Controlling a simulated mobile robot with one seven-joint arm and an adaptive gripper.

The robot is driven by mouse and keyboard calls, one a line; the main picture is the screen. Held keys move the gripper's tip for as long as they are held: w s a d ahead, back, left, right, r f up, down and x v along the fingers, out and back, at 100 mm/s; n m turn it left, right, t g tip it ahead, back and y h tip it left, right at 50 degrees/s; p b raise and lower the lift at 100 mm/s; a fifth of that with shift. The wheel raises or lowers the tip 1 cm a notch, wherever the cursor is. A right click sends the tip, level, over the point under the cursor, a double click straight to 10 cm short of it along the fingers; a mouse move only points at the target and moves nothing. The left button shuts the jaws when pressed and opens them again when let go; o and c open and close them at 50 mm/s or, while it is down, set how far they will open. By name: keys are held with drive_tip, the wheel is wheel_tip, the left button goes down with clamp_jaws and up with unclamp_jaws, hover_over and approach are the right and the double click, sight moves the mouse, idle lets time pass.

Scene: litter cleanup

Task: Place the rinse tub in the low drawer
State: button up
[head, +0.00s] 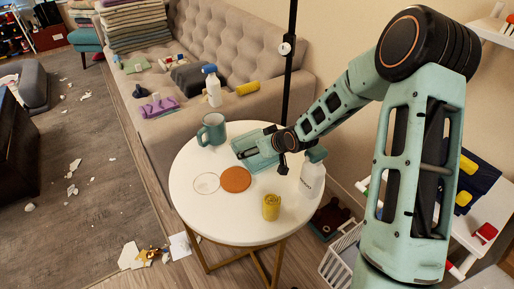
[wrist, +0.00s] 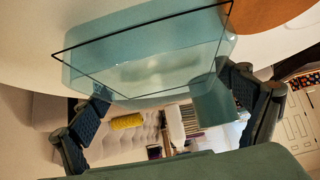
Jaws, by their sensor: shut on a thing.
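The rinse tub looks like the teal, partly see-through rectangular box (head: 252,152) on the round white table in the head view. It fills the upper middle of the wrist view (wrist: 140,62). My gripper (head: 275,148) is at the tub's right end in the head view. I cannot make out the low drawer.
On the white table (head: 205,232) stand a teal mug (head: 213,130), an orange-brown coaster (head: 235,179), a clear round dish (head: 206,183), a yellow can (head: 271,206) and a white bottle (head: 312,178) close to my gripper. A sofa (head: 190,45) is behind. Litter lies on the rug (head: 95,200).

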drive_tip(key=shift+f, duration=0.1)
drive_tip(key=o, duration=1.1)
drive_tip(key=shift+s+d+r, duration=0.1)
drive_tip(key=shift+d+r, duration=0.05)
drive_tip(key=shift+r, duration=0.25)
drive_tip(key=p+v, duration=0.3)
drive_tip(key=v, duration=0.8)
drive_tip(key=shift+d+r+p, duration=0.1)
drive_tip(key=shift+r+p, duration=0.05)
drive_tip(key=shift+p, duration=0.2)
